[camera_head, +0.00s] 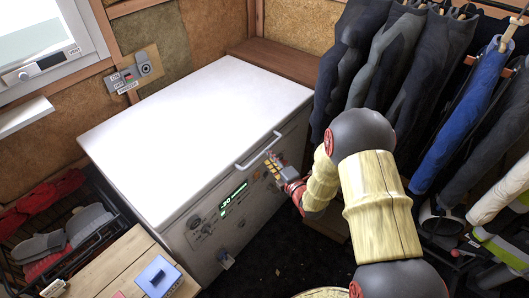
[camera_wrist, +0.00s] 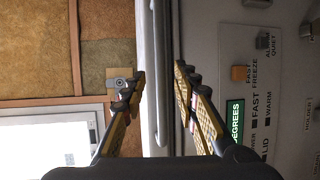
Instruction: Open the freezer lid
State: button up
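The white chest freezer (camera_head: 195,120) stands against the wall with its flat lid (camera_head: 190,105) down. A pale bar handle (camera_head: 258,150) is on the lid's front edge, toward the right. My gripper (camera_head: 273,167) is at the freezer's front, close to the handle. In the wrist view, my gripper (camera_wrist: 160,85) is open, with one finger on each side of the handle (camera_wrist: 160,75) and lid edge. Gaps show between the fingertips and the handle. A lit green display (camera_head: 233,198) is on the front panel, and labelled controls (camera_wrist: 262,73) show in the wrist view.
Dark suits and a blue garment (camera_head: 458,123) hang close at the right. A wire basket of clothes (camera_head: 68,225) and a wooden table (camera_head: 128,270) with a blue item (camera_head: 158,275) stand at the left. The lid top is clear.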

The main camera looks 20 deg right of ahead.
jog(key=b+x, duration=0.1)
jog(key=x, duration=0.4)
jog(key=shift+w+a+f, duration=0.1)
jog(key=shift+w+f, duration=0.05)
jog(key=shift+w, duration=0.15)
jog(key=shift+c, duration=1.4)
grip_shut()
